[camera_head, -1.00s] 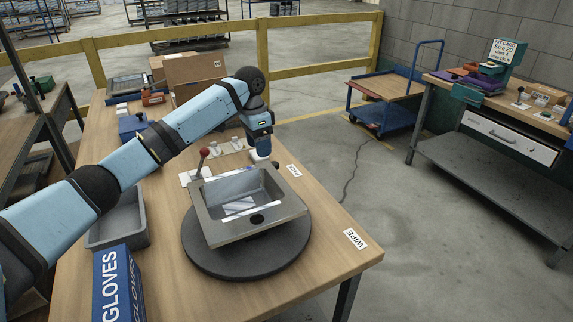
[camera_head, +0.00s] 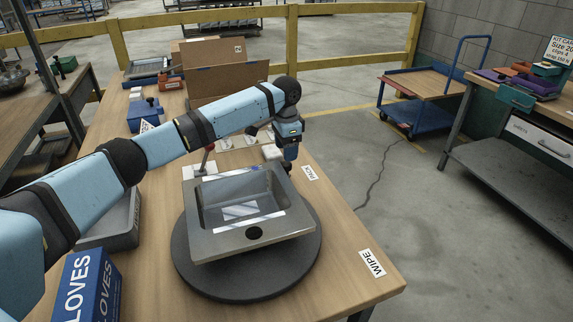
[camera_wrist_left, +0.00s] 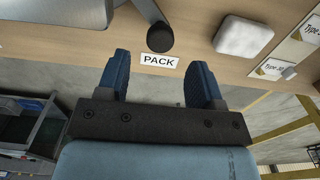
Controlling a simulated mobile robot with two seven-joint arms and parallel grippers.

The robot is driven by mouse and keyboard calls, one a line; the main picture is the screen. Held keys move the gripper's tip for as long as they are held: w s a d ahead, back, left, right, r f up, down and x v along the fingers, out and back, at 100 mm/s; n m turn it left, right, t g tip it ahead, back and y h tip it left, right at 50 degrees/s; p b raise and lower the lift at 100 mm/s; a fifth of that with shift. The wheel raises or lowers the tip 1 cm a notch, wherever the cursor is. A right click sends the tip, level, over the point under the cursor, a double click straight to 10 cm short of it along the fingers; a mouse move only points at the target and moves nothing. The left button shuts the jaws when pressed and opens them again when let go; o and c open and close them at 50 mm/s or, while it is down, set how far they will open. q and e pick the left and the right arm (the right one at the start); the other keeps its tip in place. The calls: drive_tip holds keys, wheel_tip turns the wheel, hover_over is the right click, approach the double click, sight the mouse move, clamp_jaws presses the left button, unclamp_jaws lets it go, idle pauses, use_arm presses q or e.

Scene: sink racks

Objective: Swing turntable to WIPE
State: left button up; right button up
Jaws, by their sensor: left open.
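The dark round turntable (camera_head: 300,275) sits on the wooden bench with a grey sink (camera_head: 290,238) on top. The WIPE label (camera_head: 373,262) is at the bench's front right corner, and the PACK label (camera_head: 310,172) is at the right edge, behind it. My left gripper (camera_head: 290,157) is open, pointing down just beyond the sink's far right corner, near the PACK label. In the left wrist view, the PACK label (camera_wrist_left: 159,60) shows between the open fingers (camera_wrist_left: 160,75). A dark round knob (camera_wrist_left: 160,38) lies just ahead of them, apparently untouched. My right gripper is out of view.
A red-tipped lever (camera_head: 208,150) stands behind the sink. A grey bin (camera_head: 118,228) and a blue GLOVES box (camera_head: 90,285) are at the left. Cardboard boxes (camera_head: 225,75) stand at the back. The bench by the WIPE label is clear.

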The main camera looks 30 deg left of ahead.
sight(286, 164)
use_arm(q)
wheel_tip(286, 164, down, 5)
drive_tip(key=shift+b, duration=0.4)
